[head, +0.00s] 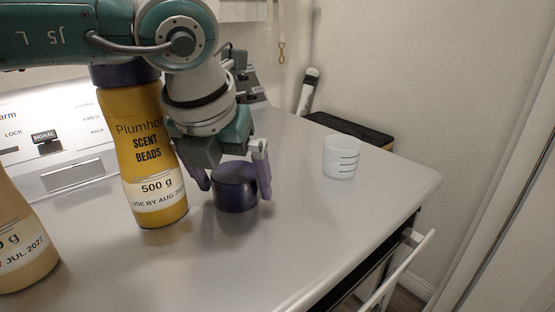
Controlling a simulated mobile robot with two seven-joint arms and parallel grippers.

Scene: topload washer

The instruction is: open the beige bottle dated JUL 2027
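The beige bottle (24,244) stands at the lower left edge of the head view, partly cut off. Its label reads "JUL 2027"; its top is out of view. A purple cap (236,190) sits on the grey washer top, right of the yellow bottle. My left gripper (235,190) points down over this cap with a finger on either side. A thin gap shows between the left finger and the cap, so the gripper looks open. My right gripper is not in view.
A yellow scent-beads bottle (155,150), label "USE BY AUG", stands upright close left of my gripper; its purple top is partly behind my arm. A white measuring cup (341,158) stands to the right on the washer top (300,225). The control panel (60,140) is behind. The front right is clear.

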